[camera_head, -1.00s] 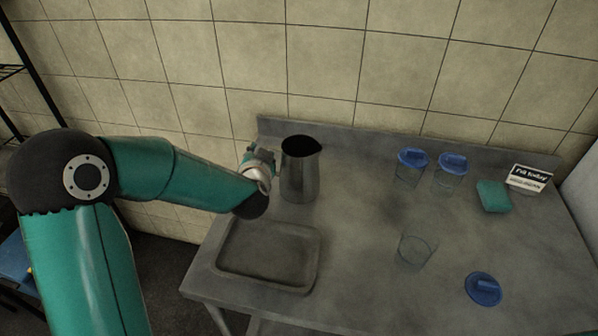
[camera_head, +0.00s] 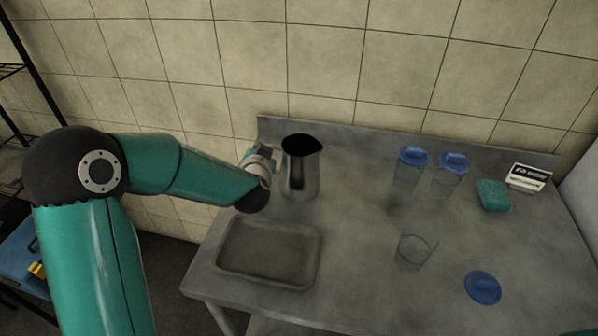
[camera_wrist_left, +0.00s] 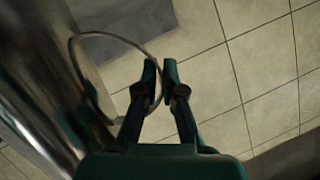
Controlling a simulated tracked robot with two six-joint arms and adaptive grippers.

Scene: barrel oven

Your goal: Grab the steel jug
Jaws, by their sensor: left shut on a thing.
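The steel jug (camera_head: 300,178) is upright near the back left of the steel table, its dark open mouth facing up. In the left wrist view the jug's shiny body (camera_wrist_left: 55,85) fills the left side, with its thin looped handle beside it. My left gripper (camera_head: 271,160) is at the jug's left side. In the left wrist view its fingertips (camera_wrist_left: 160,72) are closed together on the handle's outer side. I cannot tell whether the jug's base touches the table. My right gripper is out of view.
A shallow grey tray (camera_head: 268,284) lies in front of the jug. Two clear cups with blue lids (camera_head: 413,157) (camera_head: 454,162), a lidless clear cup (camera_head: 416,250), a loose blue lid (camera_head: 483,288), a green sponge (camera_head: 493,195) and a small sign (camera_head: 528,177) are to the right. A tiled wall is behind.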

